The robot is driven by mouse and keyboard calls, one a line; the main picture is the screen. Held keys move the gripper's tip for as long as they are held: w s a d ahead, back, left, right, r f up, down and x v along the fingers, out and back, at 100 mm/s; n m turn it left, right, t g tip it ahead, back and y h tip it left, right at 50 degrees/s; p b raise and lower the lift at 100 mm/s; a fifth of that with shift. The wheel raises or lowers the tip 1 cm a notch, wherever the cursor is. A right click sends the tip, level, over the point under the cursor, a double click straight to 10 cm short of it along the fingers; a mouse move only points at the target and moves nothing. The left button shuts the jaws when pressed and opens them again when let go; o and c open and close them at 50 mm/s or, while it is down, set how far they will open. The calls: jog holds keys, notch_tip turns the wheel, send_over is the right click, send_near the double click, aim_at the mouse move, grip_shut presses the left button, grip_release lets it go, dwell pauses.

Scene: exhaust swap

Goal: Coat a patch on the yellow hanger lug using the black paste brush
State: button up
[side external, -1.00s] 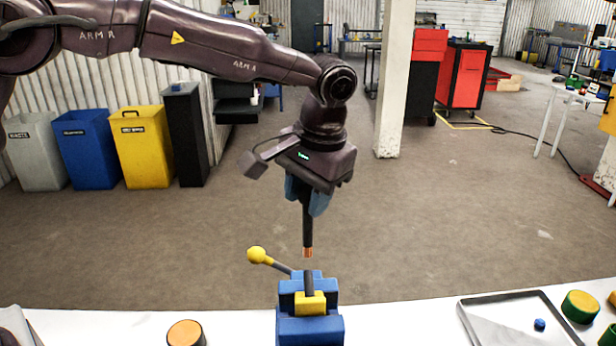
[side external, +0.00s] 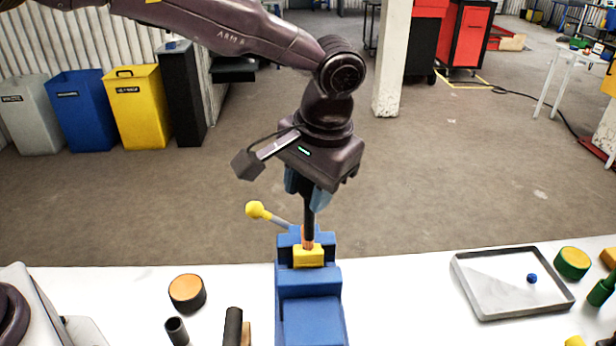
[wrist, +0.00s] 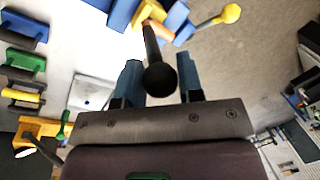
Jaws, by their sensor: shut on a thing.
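The black paste brush (side external: 308,218) is held upright in my gripper (side external: 308,192), with its copper-coloured tip pointing down. My gripper is shut on its handle, and the brush also shows between the fingers in the wrist view (wrist: 155,60). The yellow hanger lug (side external: 308,257) sits in the jaws of a blue vise (side external: 312,290) on the white table. The brush tip is at the lug's top; whether it touches cannot be told. In the wrist view the tip overlaps the lug (wrist: 153,12), partly hidden by the brush.
A yellow-knobbed lever (side external: 256,210) sticks out left of the vise. An orange-topped round block (side external: 187,293) and dark tubes (side external: 176,330) stand left of it. A grey tray (side external: 512,298) holding a small blue ball lies right, with green and yellow parts beyond. Table between vise and tray is clear.

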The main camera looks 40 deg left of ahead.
jog(key=w+a, duration=0.4)
jog(key=a, duration=0.1)
notch_tip(320, 180, up, 8)
jog(key=shift+w+d, duration=0.15)
jog(key=shift+d, duration=0.15)
dwell(0.5)
dwell(1.0)
